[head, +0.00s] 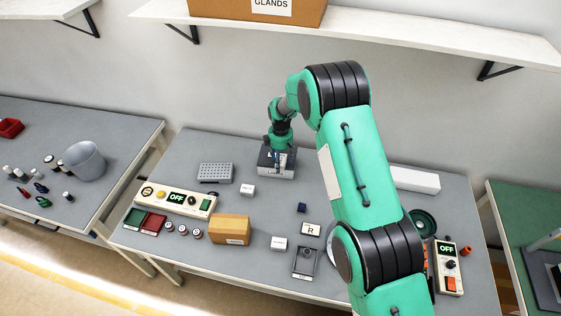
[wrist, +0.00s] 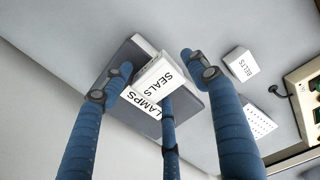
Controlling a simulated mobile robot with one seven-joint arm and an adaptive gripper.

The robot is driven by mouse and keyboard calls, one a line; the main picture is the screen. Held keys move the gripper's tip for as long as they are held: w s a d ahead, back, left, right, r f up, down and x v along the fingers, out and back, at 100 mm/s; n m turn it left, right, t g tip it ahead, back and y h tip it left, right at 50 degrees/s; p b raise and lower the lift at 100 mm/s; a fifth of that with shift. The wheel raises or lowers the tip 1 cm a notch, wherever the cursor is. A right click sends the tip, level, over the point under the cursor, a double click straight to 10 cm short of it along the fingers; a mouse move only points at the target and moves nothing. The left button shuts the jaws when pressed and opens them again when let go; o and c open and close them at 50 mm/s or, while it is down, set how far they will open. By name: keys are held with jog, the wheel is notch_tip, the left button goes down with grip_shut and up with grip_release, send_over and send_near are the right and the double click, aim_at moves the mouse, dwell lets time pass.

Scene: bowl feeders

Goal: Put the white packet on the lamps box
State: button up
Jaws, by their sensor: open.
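The lamps box is dark grey with a white LAMPS label; it stands at the back of the table in the head view (head: 284,174) and also shows in the wrist view (wrist: 193,118). A white packet marked SEALS (wrist: 152,78) lies over the box top in the wrist view and appears to rest on it. My gripper (head: 276,150) is directly above the box, pointing down. In the wrist view my gripper (wrist: 157,68) is open, its blue fingers spread around the packet, with one finger crossing the LAMPS label. In the head view the packet is mostly hidden by my gripper.
A white BELTS packet (head: 247,190) lies left of the box, near a perforated plate (head: 215,173). Another white packet (head: 279,243), a cardboard box (head: 230,229) and a control panel (head: 175,200) stand further forward. A long white box (head: 415,180) lies to the right.

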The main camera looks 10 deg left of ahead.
aim_at(281, 161)
jog(key=shift+r, duration=0.1)
notch_tip(281, 161, up, 12)
jog(key=shift+b, duration=0.3)
dwell(0.5)
dwell(0.5)
jog(key=shift+r, duration=0.1)
